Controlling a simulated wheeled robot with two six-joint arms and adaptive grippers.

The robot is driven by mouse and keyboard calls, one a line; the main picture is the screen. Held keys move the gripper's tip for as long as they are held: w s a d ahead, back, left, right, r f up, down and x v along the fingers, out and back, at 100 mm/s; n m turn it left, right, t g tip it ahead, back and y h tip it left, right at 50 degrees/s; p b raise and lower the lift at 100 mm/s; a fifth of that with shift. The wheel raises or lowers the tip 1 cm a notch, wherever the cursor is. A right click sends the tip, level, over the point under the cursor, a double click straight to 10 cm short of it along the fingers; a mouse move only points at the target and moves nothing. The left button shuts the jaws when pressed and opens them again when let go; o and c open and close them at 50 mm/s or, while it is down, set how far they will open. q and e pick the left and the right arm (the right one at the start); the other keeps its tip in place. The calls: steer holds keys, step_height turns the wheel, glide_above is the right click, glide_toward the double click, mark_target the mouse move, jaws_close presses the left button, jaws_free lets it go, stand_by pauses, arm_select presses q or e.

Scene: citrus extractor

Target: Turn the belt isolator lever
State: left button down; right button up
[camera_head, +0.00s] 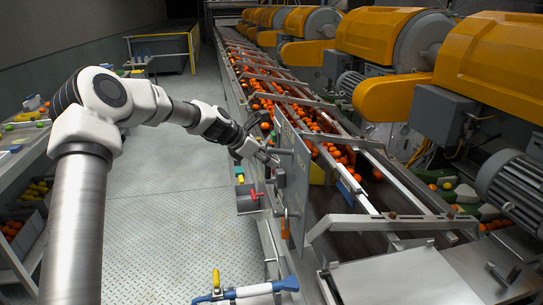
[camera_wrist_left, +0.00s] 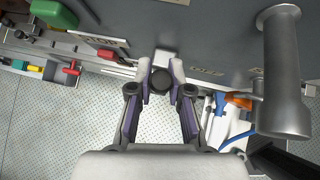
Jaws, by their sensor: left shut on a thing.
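The belt isolator lever (camera_wrist_left: 161,82) shows in the left wrist view as a dark round knob on a pale base, standing out from a grey panel (camera_wrist_left: 215,52). My left gripper (camera_wrist_left: 161,74) has its two fingers on either side of the knob and is shut on it. In the head view my left gripper (camera_head: 264,156) reaches the near face of the upright grey panel (camera_head: 297,190) beside the conveyor. The gripper hides the lever there, and I cannot tell the lever's angle. My right gripper is not in view.
A thick grey cylinder (camera_wrist_left: 283,70) sticks out from the panel near the gripper. An orange padlock (camera_head: 285,225) hangs lower on the panel. A red-handled valve (camera_head: 254,194) and a blue-and-white pipe (camera_head: 245,292) are close by. The plate floor (camera_head: 185,190) is clear.

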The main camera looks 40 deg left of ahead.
arm_select(q)
steer(key=shift+a+f+g+h+p, duration=0.2)
steer(key=shift+g+h+p, duration=0.1)
steer(key=shift+p, duration=0.1)
steer(key=shift+f, duration=0.15)
steer(key=shift+d+f, duration=0.1)
steer(key=c, duration=1.1)
jaws_free()
steer(key=shift+a, duration=0.3)
steer(key=shift+s+r, duration=0.15)
steer(key=shift+r, duration=0.4)
steer(key=v, duration=1.1)
steer(key=shift+s+a+f, duration=0.1)
steer(key=shift+a+f, duration=0.15)
